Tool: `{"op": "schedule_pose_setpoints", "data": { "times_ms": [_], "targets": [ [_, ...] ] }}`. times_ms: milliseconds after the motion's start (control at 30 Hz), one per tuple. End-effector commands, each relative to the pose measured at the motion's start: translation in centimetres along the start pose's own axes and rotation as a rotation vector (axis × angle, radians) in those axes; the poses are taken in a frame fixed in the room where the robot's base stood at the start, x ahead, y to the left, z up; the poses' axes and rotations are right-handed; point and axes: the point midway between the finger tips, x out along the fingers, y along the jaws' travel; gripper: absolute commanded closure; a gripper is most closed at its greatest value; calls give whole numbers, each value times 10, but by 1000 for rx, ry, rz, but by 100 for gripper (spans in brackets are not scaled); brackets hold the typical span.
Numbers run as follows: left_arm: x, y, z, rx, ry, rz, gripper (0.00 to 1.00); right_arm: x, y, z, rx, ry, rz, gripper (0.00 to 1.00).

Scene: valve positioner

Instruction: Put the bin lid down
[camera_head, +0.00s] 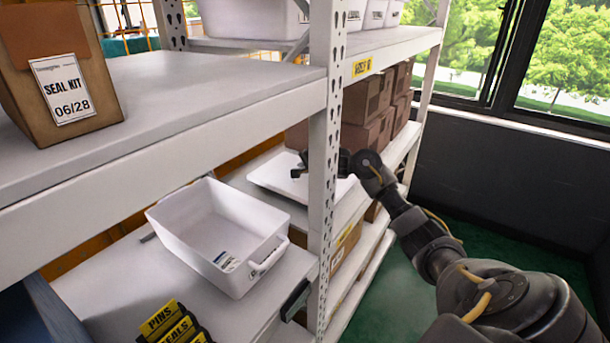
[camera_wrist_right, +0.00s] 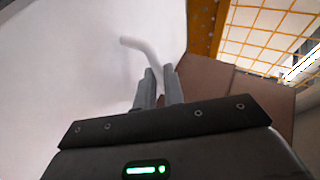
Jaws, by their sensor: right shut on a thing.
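The white bin lid (camera_head: 268,177) is a flat pale panel at the lower shelf of the far rack bay, partly hidden by the upright. My right gripper (camera_head: 300,166) is at the lid, its arm reaching in from the right past the upright. In the right wrist view the gripper's fingers (camera_wrist_right: 159,88) are shut on the lid's curved white handle (camera_wrist_right: 143,45), with the pale lid surface (camera_wrist_right: 60,70) beside it. Whether the lid rests fully on the shelf cannot be told. An open, empty white bin (camera_head: 215,222) stands on the near lower shelf. My left gripper is not in view.
The perforated rack upright (camera_head: 325,140) stands between the bin and my right arm. Brown boxes (camera_head: 365,115) fill the far shelf behind the lid. A seal kit box (camera_head: 62,75) stands on the upper shelf. Yellow-black labels (camera_head: 168,322) are at the lower front.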

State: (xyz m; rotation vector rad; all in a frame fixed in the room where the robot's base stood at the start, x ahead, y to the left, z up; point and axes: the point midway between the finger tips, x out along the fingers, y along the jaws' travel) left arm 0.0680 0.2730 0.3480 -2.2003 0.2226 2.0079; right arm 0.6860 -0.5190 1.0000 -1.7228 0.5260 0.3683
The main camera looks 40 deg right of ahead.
Motion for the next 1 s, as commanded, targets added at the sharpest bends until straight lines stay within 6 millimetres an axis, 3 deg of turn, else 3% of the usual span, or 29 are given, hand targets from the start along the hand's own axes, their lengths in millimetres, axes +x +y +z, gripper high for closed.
{"op": "schedule_pose_setpoints", "data": {
  "times_ms": [133, 533, 567, 700, 1000],
  "targets": [
    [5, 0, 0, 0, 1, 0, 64, 10, 17, 3, -1, 1, 2, 100],
    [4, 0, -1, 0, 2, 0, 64, 12, 20, 4, 1, 1, 1, 100],
    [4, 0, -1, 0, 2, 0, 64, 12, 21, 5, 1, 0, 1, 89],
    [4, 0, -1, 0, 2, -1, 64, 12, 21, 4, 0, 1, 1, 70],
    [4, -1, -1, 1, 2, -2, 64, 11, 19, 4, -1, 1, 0, 68]
  ]
}}
